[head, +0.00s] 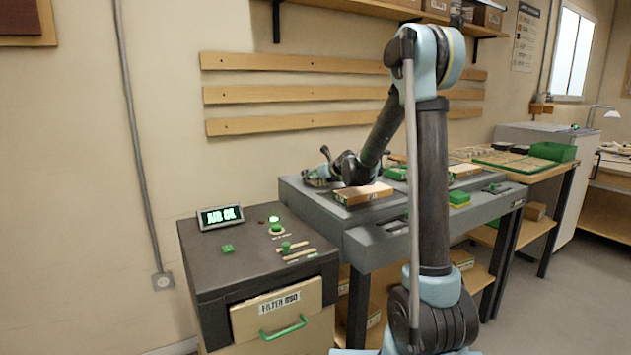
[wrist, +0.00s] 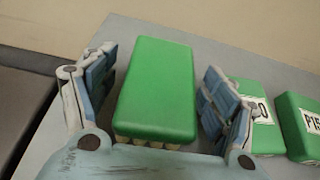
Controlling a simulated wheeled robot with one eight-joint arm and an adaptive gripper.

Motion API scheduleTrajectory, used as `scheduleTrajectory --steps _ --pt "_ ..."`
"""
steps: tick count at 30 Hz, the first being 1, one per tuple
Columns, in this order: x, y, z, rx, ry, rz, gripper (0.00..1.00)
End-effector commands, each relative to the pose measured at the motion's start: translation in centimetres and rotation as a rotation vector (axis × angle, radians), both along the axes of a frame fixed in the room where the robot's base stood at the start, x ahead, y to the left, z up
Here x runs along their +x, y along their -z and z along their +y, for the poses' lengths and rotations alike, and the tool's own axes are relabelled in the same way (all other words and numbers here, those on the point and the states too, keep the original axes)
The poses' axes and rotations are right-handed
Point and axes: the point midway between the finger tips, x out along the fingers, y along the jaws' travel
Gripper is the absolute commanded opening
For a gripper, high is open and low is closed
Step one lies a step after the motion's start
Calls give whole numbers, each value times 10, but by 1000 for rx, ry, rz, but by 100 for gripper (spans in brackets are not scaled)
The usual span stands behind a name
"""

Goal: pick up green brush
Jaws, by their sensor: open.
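A green brush (wrist: 157,85), a green block with pale bristles showing under its near edge, lies on the grey bench in the wrist view. My gripper (wrist: 157,68) is open, with one finger on each side of the brush. In the head view my gripper (head: 322,172) is low over the back left of the grey bench (head: 375,238). The brush there is mostly hidden by the gripper and cannot be made out clearly.
Two labelled green blocks (wrist: 258,120) (wrist: 300,125) lie right of my right finger. A dark cabinet (head: 250,262) stands left.

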Motion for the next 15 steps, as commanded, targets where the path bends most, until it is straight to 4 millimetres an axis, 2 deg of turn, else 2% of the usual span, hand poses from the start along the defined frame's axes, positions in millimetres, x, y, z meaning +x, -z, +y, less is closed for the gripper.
scheduleTrajectory --steps 8,11,15 --pt "2 1 0 0 1 0 78" --pt "2 1 0 0 1 0 60" --pt "2 1 0 0 2 0 28"
